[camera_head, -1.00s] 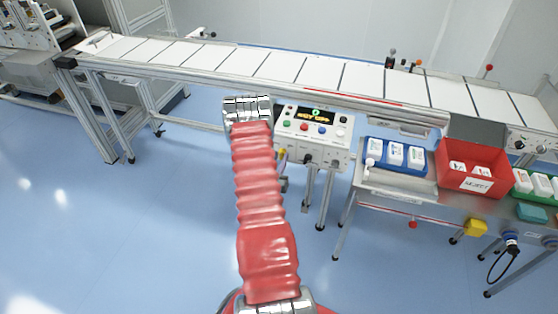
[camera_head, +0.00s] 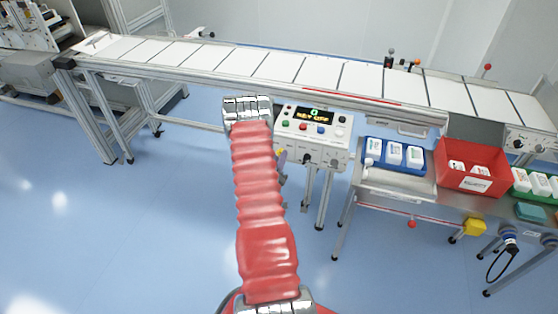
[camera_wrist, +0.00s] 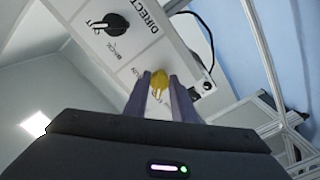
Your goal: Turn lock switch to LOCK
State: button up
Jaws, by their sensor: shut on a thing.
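The lock switch shows in the wrist view as a yellow key-like handle (camera_wrist: 159,84) on the white panel face (camera_wrist: 150,52). My gripper (camera_wrist: 160,78) has its two fingers on either side of it and is shut on it. Printing next to it is partly hidden by the fingers, so I cannot read its position. In the head view a small yellow spot (camera_head: 281,156) shows at the left edge of the control box (camera_head: 325,148), beside my red-sleeved arm.
A black rotary knob (camera_wrist: 113,24) marked DIRECT and BACK is on the same panel. A black cable (camera_wrist: 205,38) loops beside it. The conveyor (camera_head: 260,66) runs behind the box. A blue tray (camera_head: 398,170) and a red bin (camera_head: 470,178) stand to the right. The floor in front is clear.

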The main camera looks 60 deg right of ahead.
dwell(0.4)
jog(key=o, duration=1)
jog(key=a, duration=0.4)
jog(key=s+a, duration=0.1)
jog(key=a, duration=0.4)
jog(key=s+a, duration=0.1)
jog(key=a, duration=0.3)
jog(key=shift+a, duration=0.3)
